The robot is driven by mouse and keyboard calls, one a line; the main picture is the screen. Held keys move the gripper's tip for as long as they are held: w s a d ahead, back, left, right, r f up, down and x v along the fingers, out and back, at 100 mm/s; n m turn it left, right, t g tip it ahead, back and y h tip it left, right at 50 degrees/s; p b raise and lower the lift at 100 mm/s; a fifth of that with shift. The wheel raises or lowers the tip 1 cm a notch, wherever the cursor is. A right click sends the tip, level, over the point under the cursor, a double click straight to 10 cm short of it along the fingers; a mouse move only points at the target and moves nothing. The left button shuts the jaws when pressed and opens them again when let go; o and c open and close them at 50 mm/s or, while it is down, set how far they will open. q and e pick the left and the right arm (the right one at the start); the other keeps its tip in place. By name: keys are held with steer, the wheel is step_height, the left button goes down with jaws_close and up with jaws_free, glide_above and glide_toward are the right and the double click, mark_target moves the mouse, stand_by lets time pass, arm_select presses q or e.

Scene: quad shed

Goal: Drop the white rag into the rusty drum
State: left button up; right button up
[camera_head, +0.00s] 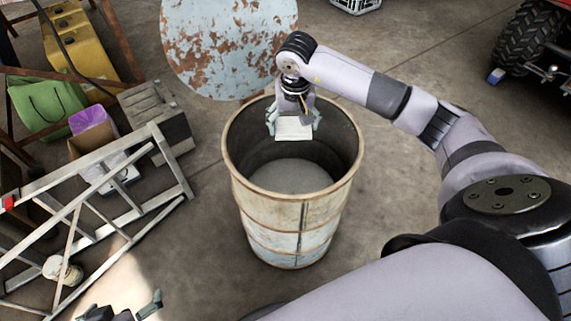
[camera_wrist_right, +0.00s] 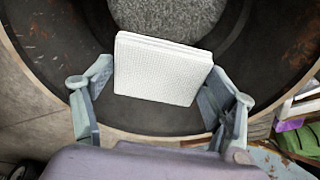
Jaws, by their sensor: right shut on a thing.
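The rusty drum (camera_head: 290,225) stands open-topped on the floor in the middle of the head view, cream and rust-stained. A round grey surface shows down inside it. My right gripper (camera_head: 293,122) is over the drum's mouth, towards the far side. It is shut on the white rag (camera_head: 294,131), a folded, textured square. In the right wrist view the rag (camera_wrist_right: 160,70) sits between both fingers, with the drum's dark inside (camera_wrist_right: 85,25) behind it. My left gripper (camera_head: 122,308) is low at the bottom left, partly cut off, its fingers spread and empty.
A rusty round disc (camera_head: 225,45) is behind the drum. A metal ladder (camera_head: 105,195) lies to the left, near a green bag (camera_head: 48,103), a purple-topped box (camera_head: 92,125) and yellow containers (camera_head: 80,45). A vehicle tyre (camera_head: 525,40) is at the far right. Floor right of the drum is clear.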

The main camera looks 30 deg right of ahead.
stand_by(0.3)
steer(key=o, duration=1.1)
steer(key=shift+c, duration=0.2)
step_height(320, 180, up, 12)
steer(key=s, duration=0.1)
steer(key=shift+s+a+f, duration=0.15)
steer(key=shift+s+a, duration=0.1)
steer(key=shift+a, duration=0.2)
